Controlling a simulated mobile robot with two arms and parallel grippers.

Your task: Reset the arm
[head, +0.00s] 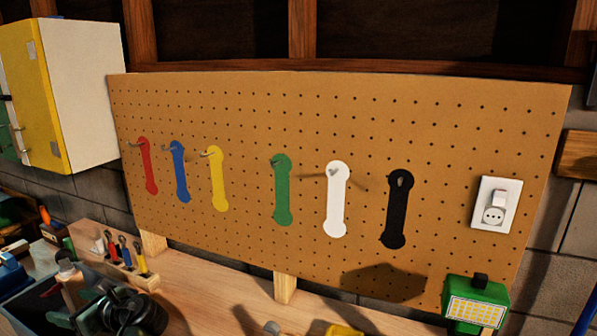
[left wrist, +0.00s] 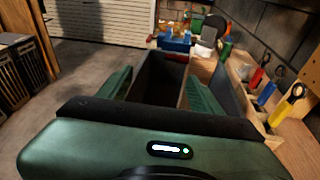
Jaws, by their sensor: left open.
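My left gripper (left wrist: 157,80) shows in the left wrist view as a green body with two green fingers held apart. The fingers are open, and nothing is gripped between them. Beyond and between them is a dark open bin (left wrist: 160,72). My right gripper is in neither view.
A yellow cabinet (head: 45,95) hangs upper left. A green work lamp (head: 475,303) stands lower right.

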